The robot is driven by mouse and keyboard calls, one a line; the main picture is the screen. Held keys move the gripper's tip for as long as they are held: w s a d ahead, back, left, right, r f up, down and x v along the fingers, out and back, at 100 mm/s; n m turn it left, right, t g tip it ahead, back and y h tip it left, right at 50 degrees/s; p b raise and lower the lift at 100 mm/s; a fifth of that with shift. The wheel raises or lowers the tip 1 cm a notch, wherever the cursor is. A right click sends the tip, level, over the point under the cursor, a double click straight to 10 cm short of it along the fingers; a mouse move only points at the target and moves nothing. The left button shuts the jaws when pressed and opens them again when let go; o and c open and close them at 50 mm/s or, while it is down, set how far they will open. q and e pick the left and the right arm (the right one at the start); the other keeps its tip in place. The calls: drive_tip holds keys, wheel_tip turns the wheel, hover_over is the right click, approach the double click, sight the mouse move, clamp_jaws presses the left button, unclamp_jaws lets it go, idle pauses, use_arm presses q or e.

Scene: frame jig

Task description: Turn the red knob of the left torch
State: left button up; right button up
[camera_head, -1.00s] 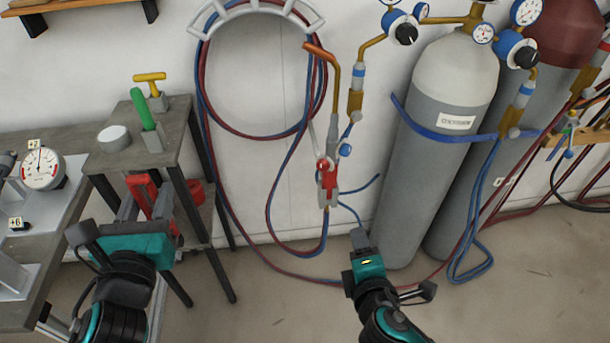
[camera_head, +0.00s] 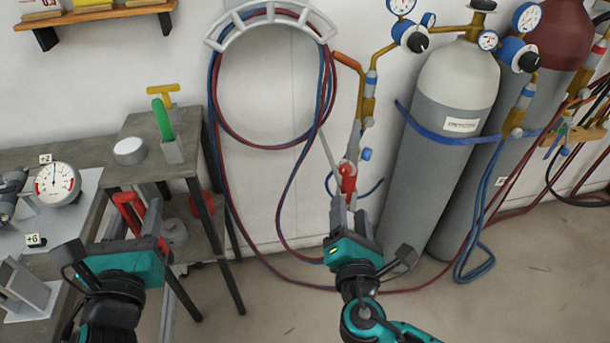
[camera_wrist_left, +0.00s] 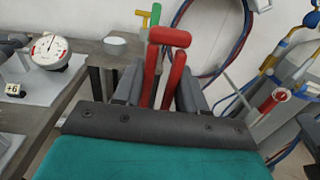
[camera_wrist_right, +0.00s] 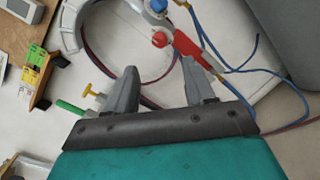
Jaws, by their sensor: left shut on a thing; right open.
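The left torch (camera_head: 353,145) hangs on the wall below the hose rack, with a copper tip, a red handle part and a blue knob (camera_head: 366,154). Its round red knob (camera_wrist_right: 160,39) shows clearly in the right wrist view, beside the red part (camera_wrist_right: 193,45) and below the blue knob. My right gripper (camera_head: 347,203) is open and empty, just below the torch in the head view. In its wrist view the red knob appears just beyond the gap between the fingertips (camera_wrist_right: 160,72). My left gripper (camera_head: 140,212) is shut on a red-handled tool (camera_wrist_left: 170,60), held beside the small table.
A grey gas cylinder (camera_head: 430,150) with a blue strap stands right of the torch. Red and blue hoses (camera_head: 222,150) loop beside it. A small table (camera_head: 125,175) carries a green-handled tool (camera_head: 162,120) and a white round dish (camera_head: 129,151). A gauge (camera_head: 57,182) stands left.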

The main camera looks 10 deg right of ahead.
sight(345, 173)
drive_tip(key=w, duration=0.3)
drive_tip(key=w+d, duration=0.1)
drive_tip(key=w, duration=0.6)
drive_tip(key=shift+d, duration=0.35)
clamp_jaws()
